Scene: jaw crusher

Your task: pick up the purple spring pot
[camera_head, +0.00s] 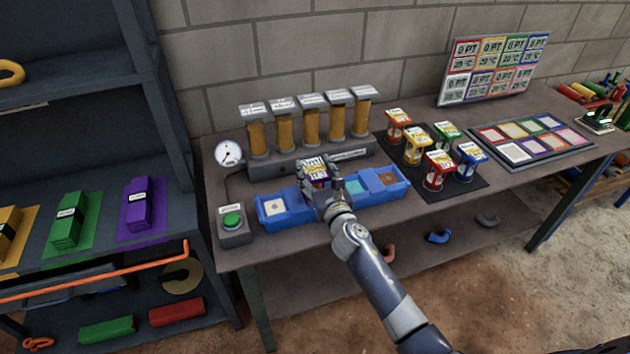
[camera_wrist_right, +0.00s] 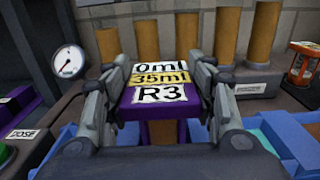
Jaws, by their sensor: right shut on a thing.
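The purple spring pot (camera_wrist_right: 163,130) is between the fingers of my right gripper (camera_wrist_right: 160,100) in the right wrist view. Its top carries labels reading "0ml", "35ml" and "R3". In the head view, the pot (camera_head: 317,178) shows as a bit of purple and labelled top, mostly hidden by my right gripper (camera_head: 322,182). The gripper is shut on it, over the middle of the blue tray (camera_head: 268,221). I cannot tell whether the pot's base touches the tray. My left gripper is not in view.
A row of several amber cylinders (camera_head: 310,125) stands behind the tray. Other spring pots (camera_head: 433,172) stand on a black mat to the right. A gauge (camera_head: 228,153) and a green button box (camera_head: 233,224) are at the left. Bare bench lies in front of the mat.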

